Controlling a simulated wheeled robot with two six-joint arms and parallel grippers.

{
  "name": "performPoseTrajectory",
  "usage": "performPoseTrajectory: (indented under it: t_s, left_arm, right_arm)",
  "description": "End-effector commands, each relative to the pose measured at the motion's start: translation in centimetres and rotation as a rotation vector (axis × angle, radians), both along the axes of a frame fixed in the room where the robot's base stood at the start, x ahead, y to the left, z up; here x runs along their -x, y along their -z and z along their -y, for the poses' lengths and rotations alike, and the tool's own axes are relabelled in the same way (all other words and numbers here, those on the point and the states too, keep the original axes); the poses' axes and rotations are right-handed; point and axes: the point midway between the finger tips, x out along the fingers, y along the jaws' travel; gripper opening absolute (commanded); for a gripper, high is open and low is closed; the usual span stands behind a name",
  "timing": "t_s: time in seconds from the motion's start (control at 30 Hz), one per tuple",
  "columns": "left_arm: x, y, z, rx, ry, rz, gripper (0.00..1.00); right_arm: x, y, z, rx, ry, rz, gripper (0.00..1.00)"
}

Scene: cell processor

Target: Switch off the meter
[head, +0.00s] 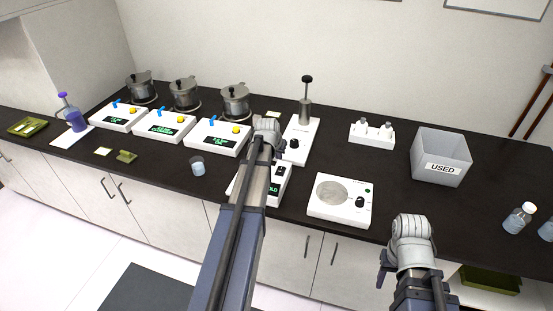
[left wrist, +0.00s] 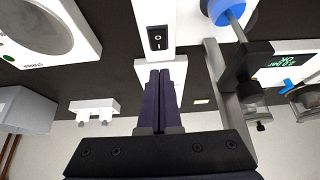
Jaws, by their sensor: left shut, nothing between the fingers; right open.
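The meter (head: 277,192) is a white box with a green display, partly hidden behind my left arm in the head view; only "OLD" shows. In the left wrist view a black rocker switch (left wrist: 157,38) marked O and I sits on a white housing (left wrist: 153,13). My left gripper (left wrist: 161,72) is shut and empty, its dark fingers just below the switch in the picture; I cannot tell whether they touch the housing. In the head view the left hand (head: 266,130) hides its own fingers. My right gripper (head: 411,230) is open, by the counter's front edge, away from the meter.
A white stand with a plunger (head: 304,112) is behind the meter. A device with a round plate (head: 335,194) is to its right, and a small beaker (head: 197,166) to its left. Three display boxes (head: 218,136) stand further left. A "USED" bin (head: 440,155) is at the right.

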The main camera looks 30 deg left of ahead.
Motion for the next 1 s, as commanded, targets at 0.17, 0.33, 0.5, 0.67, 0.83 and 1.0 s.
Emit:
performPoseTrajectory:
  t_s: [0.17,0.33,0.5,0.67,0.83,1.0]
  left_arm:
    - [-1.6,3.3,-0.4,0.0,0.001,0.0,0.0]
    - [-1.4,5.7,-0.3,0.0,0.0,0.0,0.0]
    - [-0.9,7.1,-0.2,0.0,0.0,0.0,0.0]
    - [-0.8,7.3,-0.2,0.0,0.0,0.0,0.0]
    - [-0.8,7.2,-0.2,0.0,0.0,0.0,0.0]
    - [-0.6,7.7,-0.1,-0.004,0.0,0.015,0.0]
  right_arm:
    - [0.0,3.4,0.0,0.001,-0.003,0.0,0.5]
    - [0.0,5.7,0.0,0.001,-0.001,0.0,0.5]
    - [0.0,7.1,0.0,0.001,0.0,0.0,0.5]
    - [0.0,7.3,0.0,0.001,0.0,0.0,0.5]
    - [0.0,7.2,0.0,0.001,0.0,0.0,0.5]
    - [0.0,7.8,0.0,0.0,0.0,0.0,0.5]
